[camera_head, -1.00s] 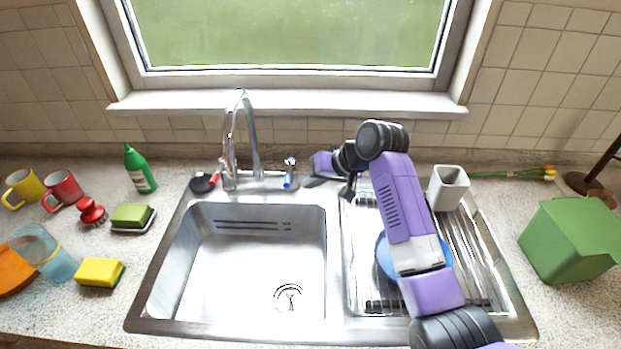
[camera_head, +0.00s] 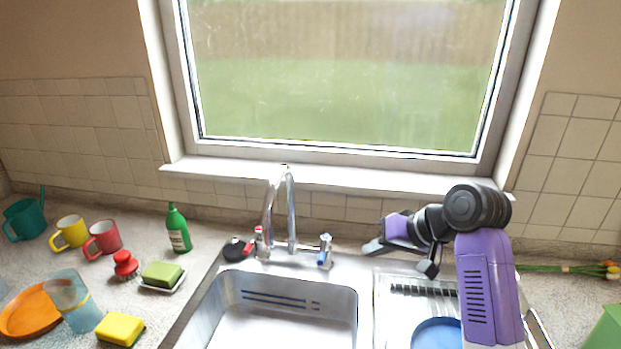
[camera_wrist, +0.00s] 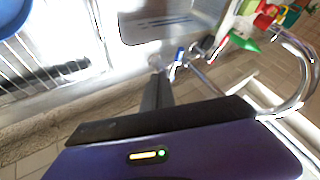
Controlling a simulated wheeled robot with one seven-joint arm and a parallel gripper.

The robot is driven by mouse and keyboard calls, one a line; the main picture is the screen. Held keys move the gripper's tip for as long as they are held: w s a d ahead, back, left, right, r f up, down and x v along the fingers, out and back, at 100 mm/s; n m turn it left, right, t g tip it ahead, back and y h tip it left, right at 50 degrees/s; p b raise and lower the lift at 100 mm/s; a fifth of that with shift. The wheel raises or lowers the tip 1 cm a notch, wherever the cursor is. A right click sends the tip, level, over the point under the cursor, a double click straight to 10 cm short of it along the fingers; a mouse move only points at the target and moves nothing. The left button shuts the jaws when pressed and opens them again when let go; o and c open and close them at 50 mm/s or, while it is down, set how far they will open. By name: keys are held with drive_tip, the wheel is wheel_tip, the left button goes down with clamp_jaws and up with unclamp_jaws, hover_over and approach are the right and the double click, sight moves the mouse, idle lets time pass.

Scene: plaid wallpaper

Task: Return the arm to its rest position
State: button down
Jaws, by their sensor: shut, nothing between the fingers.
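My purple and black arm rises at the right of the head view, over the drainboard side of the sink. My gripper (camera_head: 372,248) points left, near the back rim of the sink and right of the blue-marked tap handle (camera_head: 325,250). It is shut and empty. In the wrist view the closed dark fingers (camera_wrist: 158,80) point toward the tap area, with nothing between them.
The chrome faucet (camera_head: 285,210) stands left of my gripper. A blue plate (camera_head: 437,334) lies on the drainboard below my arm. A green bottle (camera_head: 178,230), mugs, sponges and an orange plate (camera_head: 30,312) stand at left. The window sill (camera_head: 330,178) runs behind.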

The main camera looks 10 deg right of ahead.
drive_tip(key=w+d+r+t, duration=0.2)
drive_tip(key=w+r+t, duration=0.2)
drive_tip(key=w+r, duration=0.1)
drive_tip(key=s+d+f+m+t+h, duration=0.1)
drive_tip(key=s+f+t+h, duration=0.25)
drive_tip(key=s, duration=0.45)
drive_tip(key=s+d+f+m+t+h, duration=0.15)
drive_tip(key=s+f+t, duration=0.25)
drive_tip(key=s, duration=0.4)
drive_tip(key=s+a+f+n+g, duration=0.1)
drive_tip(key=s+f, duration=0.1)
drive_tip(key=s, duration=1)
drive_tip(key=s+a+f+n+g, duration=0.1)
drive_tip(key=s+a+f, duration=0.1)
drive_tip(key=s, duration=1.1)
drive_tip(key=s+a+f+n+g, duration=0.1)
drive_tip(key=s+a, duration=0.1)
drive_tip(key=s, duration=1)
drive_tip(key=shift+s+f+n+b, duration=0.15)
drive_tip(key=shift+f+n+b, duration=0.15)
drive_tip(key=shift+f+n, duration=0.1)
drive_tip(key=shift+g, duration=0.25)
